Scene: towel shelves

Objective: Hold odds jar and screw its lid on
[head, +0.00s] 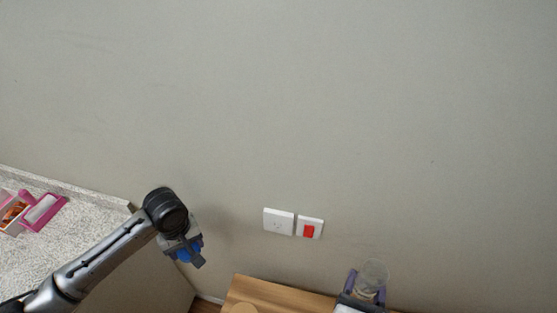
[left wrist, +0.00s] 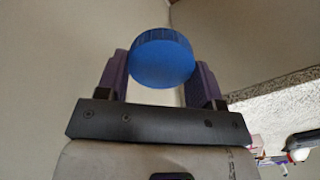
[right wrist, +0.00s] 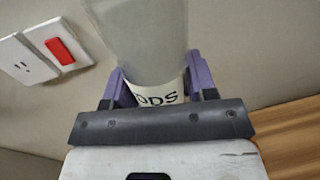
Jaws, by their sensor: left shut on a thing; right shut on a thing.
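The odds jar (right wrist: 142,40) is a clear, pale cylinder with a white label reading "ODS" in part. My right gripper (right wrist: 155,88) is shut on it around the label; the jar's far end runs out of the right wrist view. In the head view the jar (head: 373,274) stands up from my right gripper (head: 364,290) at the bottom right, with no lid on it. The blue lid (left wrist: 162,57) is a ribbed round cap. My left gripper (left wrist: 158,82) is shut on it. In the head view the lid (head: 184,255) shows partly, well left of the jar.
The wall behind has a socket (head: 278,220) and a red switch (head: 309,230). A speckled counter (head: 75,235) with pink items (head: 42,211) is at left.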

